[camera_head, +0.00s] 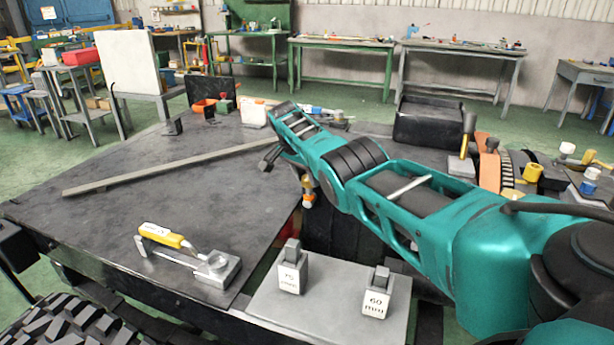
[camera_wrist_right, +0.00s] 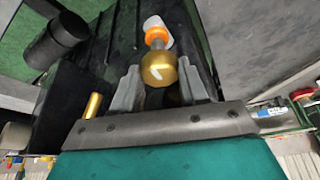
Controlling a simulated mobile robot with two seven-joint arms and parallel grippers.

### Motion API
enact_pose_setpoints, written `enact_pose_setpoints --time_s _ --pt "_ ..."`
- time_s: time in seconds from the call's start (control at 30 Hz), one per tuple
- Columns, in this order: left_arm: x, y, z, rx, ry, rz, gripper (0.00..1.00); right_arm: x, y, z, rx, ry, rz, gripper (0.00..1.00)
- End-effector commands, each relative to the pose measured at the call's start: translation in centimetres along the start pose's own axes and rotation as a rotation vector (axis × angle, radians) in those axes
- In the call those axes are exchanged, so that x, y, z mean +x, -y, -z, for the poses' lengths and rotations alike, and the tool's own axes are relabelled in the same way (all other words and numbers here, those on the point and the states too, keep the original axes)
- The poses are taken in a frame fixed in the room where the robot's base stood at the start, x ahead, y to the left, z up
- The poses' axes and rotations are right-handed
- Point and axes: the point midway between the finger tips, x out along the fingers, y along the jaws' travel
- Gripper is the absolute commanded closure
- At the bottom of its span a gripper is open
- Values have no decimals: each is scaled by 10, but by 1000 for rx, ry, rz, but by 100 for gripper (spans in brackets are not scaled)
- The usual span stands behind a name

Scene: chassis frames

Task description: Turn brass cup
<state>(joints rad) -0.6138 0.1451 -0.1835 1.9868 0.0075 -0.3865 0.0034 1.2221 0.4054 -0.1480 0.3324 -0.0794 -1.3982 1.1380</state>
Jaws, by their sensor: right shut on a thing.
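The brass cup (camera_wrist_right: 158,70) shows in the right wrist view as a rounded, shiny gold shape between the two grey fingers of my right gripper (camera_wrist_right: 160,84). The gripper is shut on it. An orange ring (camera_wrist_right: 156,36) and a white part (camera_wrist_right: 157,24) show just beyond the cup, in line with it. In the head view my teal right arm reaches in from the right over the dark bench and hides most of the gripper. A small brass and orange piece (camera_head: 308,190) shows below the arm, at the bench's edge. My left gripper is not in view.
The dark bench top (camera_head: 120,215) carries a long grey bar (camera_head: 170,168) and a yellow-handled tool on a metal fixture (camera_head: 190,255). A grey plate (camera_head: 335,290) in front holds two labelled blocks. A black bin (camera_head: 428,122) and several tools stand behind the arm.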

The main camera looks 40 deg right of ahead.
Motion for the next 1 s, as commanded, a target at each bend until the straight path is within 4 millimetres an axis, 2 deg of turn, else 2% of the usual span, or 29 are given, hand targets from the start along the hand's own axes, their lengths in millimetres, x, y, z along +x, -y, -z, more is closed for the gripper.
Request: enact_pose_setpoints --time_s 0.07,0.1,0.33,0.67,0.9,1.0 --pt "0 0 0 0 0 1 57 0 0 0 -1 1 0 87" --pt "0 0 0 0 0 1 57 0 0 0 -1 1 0 53" --pt "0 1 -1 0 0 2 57 0 0 0 -2 0 0 31" --pt "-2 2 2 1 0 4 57 -4 0 1 -2 0 0 31" --pt "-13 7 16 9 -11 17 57 -34 0 2 -3 0 2 31" --pt "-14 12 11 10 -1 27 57 -51 1 1 -3 -1 4 31"
